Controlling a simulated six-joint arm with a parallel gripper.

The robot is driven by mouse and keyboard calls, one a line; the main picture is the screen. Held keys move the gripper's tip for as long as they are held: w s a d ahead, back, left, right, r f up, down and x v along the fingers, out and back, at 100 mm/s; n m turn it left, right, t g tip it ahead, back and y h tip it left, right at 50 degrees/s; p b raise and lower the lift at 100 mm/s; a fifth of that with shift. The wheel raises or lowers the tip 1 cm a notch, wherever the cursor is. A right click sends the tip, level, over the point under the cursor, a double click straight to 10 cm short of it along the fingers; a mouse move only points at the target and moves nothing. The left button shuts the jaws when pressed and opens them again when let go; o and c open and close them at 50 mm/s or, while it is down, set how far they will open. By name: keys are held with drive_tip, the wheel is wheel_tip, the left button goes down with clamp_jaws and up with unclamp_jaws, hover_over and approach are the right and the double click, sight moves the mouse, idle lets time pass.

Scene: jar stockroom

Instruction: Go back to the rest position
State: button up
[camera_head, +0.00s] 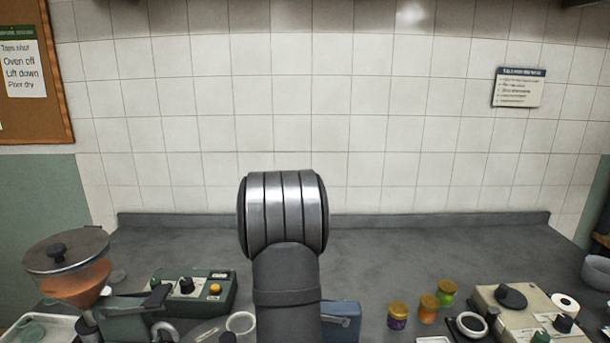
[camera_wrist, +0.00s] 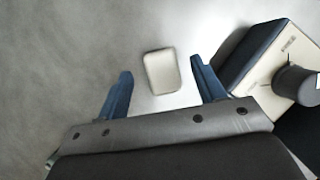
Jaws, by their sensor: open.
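My gripper (camera_wrist: 162,67) is open in the wrist view, its two blue fingers spread wide apart. Nothing is held between them. A small pale rounded block or dish (camera_wrist: 160,73) shows between the fingertips, on the grey surface beyond them; its distance is hard to tell. In the head view my arm rises in the middle of the picture and hides part of the counter; the fingers cannot be made out there.
Three small jars, purple (camera_head: 398,316), orange (camera_head: 428,309) and green (camera_head: 446,293), stand on the grey counter (camera_head: 420,245) at right. A cream device (camera_head: 505,300) is beside them. A hopper machine (camera_head: 70,270) and green control box (camera_head: 195,290) stand left. The counter's back is clear.

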drive_tip(key=s+d+r, duration=0.6)
drive_tip(key=d+r, duration=0.1)
drive_tip(key=d, duration=0.3)
drive_tip(key=shift+n, duration=0.3)
drive_tip(key=w+a, duration=0.1)
drive_tip(key=a, duration=0.2)
drive_tip(key=w+a+f, duration=0.1)
drive_tip(key=w+a, duration=0.1)
drive_tip(key=a, duration=0.1)
drive_tip(key=w+a, duration=0.1)
drive_tip(key=a, duration=0.2)
drive_tip(key=shift+w+f, duration=0.2)
drive_tip(key=shift+w, duration=0.15)
drive_tip(key=a+f, duration=0.1)
drive_tip(key=a, duration=0.2)
drive_tip(key=w+a+f, duration=0.1)
drive_tip(key=a+f, duration=0.1)
drive_tip(key=a, duration=0.1)
drive_tip(key=w+a+f, duration=0.1)
drive_tip(key=a, duration=0.2)
drive_tip(key=shift+w+f, duration=0.25)
drive_tip(key=shift+f, duration=0.75)
